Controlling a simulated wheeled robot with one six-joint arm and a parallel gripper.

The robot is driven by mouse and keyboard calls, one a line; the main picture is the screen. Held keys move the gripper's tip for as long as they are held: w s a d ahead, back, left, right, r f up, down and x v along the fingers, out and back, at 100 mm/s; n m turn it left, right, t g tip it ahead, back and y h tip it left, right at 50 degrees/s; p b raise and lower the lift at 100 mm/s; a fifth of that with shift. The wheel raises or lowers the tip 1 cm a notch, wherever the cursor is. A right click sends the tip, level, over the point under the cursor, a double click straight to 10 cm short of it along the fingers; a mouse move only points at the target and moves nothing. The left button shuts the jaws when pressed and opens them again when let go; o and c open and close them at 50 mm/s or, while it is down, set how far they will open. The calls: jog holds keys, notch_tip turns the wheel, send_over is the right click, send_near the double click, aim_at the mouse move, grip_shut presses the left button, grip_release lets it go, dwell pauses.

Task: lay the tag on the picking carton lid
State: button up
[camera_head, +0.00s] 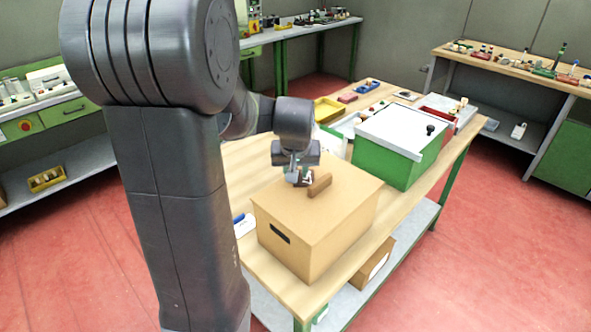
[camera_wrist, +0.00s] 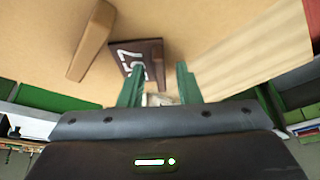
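The picking carton (camera_head: 290,222) is a tan cardboard box standing on the bench, with a brown bar handle (camera_head: 320,185) on its lid. The handle also shows in the wrist view (camera_wrist: 92,40). The tag (camera_wrist: 142,58) is a small dark brown plate with white digits. It appears to lie on the lid beside the handle, apart from it. My gripper (camera_head: 299,179) is low over the lid. In the wrist view its green fingers (camera_wrist: 160,72) stand apart; the left one overlaps the tag's edge, the right one is clear of it. The tag's near end is partly hidden.
A green box with a white lid (camera_head: 385,165) stands behind the carton to the right, with a dark knob on top. A yellow tray (camera_head: 327,109) and small items lie farther back. A white and blue item (camera_head: 242,226) lies left of the carton.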

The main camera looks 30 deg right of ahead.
jog(key=shift+r, duration=0.1)
jog(key=shift+s+r, duration=0.1)
jog(key=shift+r, duration=0.45)
jog(key=v, duration=1.1)
jog(key=shift+s+b, duration=0.15)
jog(key=shift+b, duration=0.2)
jog(key=shift+a, duration=0.1)
